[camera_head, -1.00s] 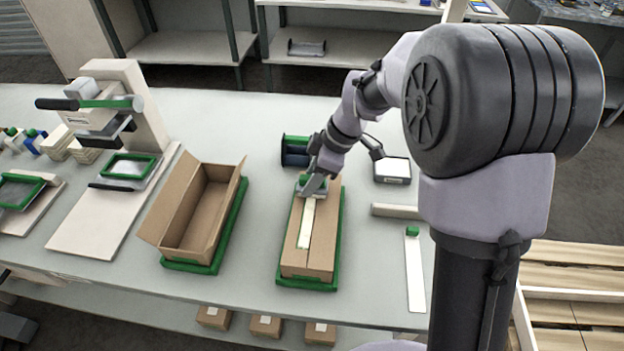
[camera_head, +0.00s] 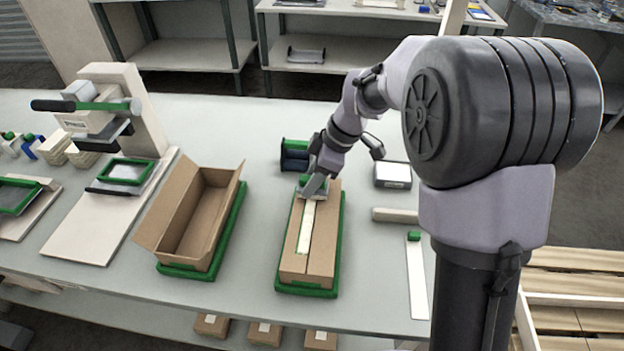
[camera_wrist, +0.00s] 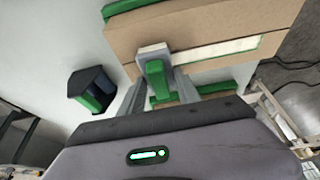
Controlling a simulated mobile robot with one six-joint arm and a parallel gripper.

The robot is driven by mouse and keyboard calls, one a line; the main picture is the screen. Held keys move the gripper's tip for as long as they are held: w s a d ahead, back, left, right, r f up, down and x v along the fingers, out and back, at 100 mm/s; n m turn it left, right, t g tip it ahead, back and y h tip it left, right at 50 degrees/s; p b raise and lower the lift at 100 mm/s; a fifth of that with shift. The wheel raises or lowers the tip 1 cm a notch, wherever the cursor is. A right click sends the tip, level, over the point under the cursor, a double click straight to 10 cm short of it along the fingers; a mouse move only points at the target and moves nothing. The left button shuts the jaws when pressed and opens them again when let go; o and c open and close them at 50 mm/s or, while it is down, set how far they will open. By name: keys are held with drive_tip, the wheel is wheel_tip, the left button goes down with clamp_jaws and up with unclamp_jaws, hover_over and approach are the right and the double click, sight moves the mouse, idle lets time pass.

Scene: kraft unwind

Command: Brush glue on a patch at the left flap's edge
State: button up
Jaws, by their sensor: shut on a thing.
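A closed brown carton (camera_head: 323,245) lies in a green-edged tray (camera_head: 305,292) at the table's middle. My gripper (camera_head: 314,188) is over the carton's far end. In the wrist view, my gripper (camera_wrist: 155,95) is shut on a green-handled tool (camera_wrist: 156,82), apparently the brush, with a pale head (camera_wrist: 153,50) at the carton's top near the strip's end. Whether the head touches the flap is not clear.
A green and dark-blue holder (camera_head: 294,155) stands just beyond the carton. An open carton (camera_head: 196,225) in a second green tray is to the left. A dark box with a white top (camera_head: 392,174), a pale bar (camera_head: 395,215) and a green-ended strip (camera_head: 416,280) lie right.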

wheel_tip(320, 180, up, 6)
drive_tip(key=p, duration=0.4)
drive_tip(key=shift+r, duration=0.1)
idle(0.5)
wheel_tip(320, 180, down, 5)
drive_tip(key=b, duration=0.4)
drive_tip(key=shift+s+f, duration=0.1)
drive_tip(key=shift+f, duration=0.1)
drive_tip(key=shift+f+b, duration=0.5)
idle(0.6)
drive_tip(key=shift+s, duration=0.15)
drive_tip(key=shift+s+a+r+b, duration=0.1)
drive_tip(key=shift+r+b, duration=0.05)
drive_tip(key=shift+b, duration=0.15)
drive_tip(key=shift+f, duration=0.2)
